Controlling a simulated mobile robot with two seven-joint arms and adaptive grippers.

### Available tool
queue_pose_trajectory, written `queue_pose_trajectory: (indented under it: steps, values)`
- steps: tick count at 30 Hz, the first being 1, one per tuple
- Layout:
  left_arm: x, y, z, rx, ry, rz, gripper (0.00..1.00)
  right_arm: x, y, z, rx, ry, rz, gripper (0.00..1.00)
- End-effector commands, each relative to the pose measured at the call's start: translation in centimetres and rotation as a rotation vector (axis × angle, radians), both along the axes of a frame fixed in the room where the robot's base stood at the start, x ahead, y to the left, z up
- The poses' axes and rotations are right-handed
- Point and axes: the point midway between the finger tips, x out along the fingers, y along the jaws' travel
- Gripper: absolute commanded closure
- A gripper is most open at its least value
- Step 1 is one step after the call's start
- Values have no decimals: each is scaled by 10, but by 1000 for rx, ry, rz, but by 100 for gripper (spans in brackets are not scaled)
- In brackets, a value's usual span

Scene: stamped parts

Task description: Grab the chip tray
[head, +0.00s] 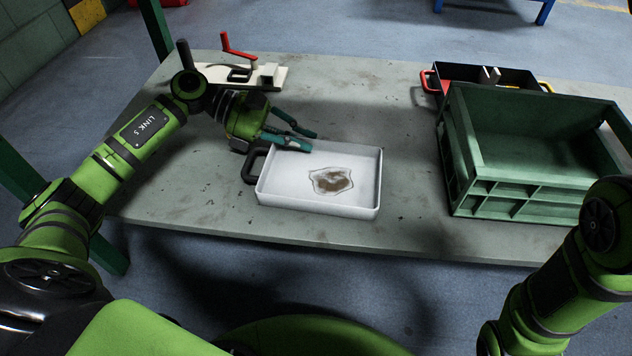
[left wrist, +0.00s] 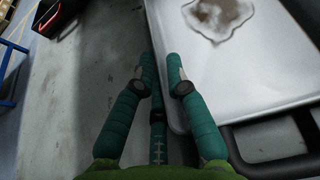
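The chip tray appears to be the shallow white tray (head: 345,203) on the table, with a black handle (head: 253,163) at its left end and a brown, puddle-like patch (head: 331,180) on its floor. It also shows in the left wrist view (left wrist: 265,62). My left gripper (head: 313,141) is at the tray's back wall, near the back left corner. Its teal fingers are apart, one over the tray side and one behind the wall. In the left wrist view the fingertips (left wrist: 161,60) have a narrow gap at the rim; contact is unclear. My right gripper is out of view.
A green crate (head: 480,190) stands on the right of the grey table (head: 400,228). Behind it is a black tray (head: 463,73) with red and yellow handles. A pale fixture with a red lever (head: 238,48) stands at the back left. The table between tray and crate is clear.

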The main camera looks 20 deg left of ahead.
Motion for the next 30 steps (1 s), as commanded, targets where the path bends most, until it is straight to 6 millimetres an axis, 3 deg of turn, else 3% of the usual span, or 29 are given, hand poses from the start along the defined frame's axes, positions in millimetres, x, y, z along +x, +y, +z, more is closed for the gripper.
queue_pose_trajectory:
  steps: [7,8,9,20,26,30]
  values:
    - [1,-2,0,0,1,1,86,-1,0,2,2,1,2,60]
    - [1,-2,0,0,1,1,98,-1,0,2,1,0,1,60]
    - [1,-1,0,0,1,1,100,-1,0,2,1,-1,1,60]
    - [1,-1,2,-2,-1,2,100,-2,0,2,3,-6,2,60]
    - [1,-1,20,-1,-3,1,100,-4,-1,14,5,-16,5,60]
    - [1,-1,47,-1,-3,1,100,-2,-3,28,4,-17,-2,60]
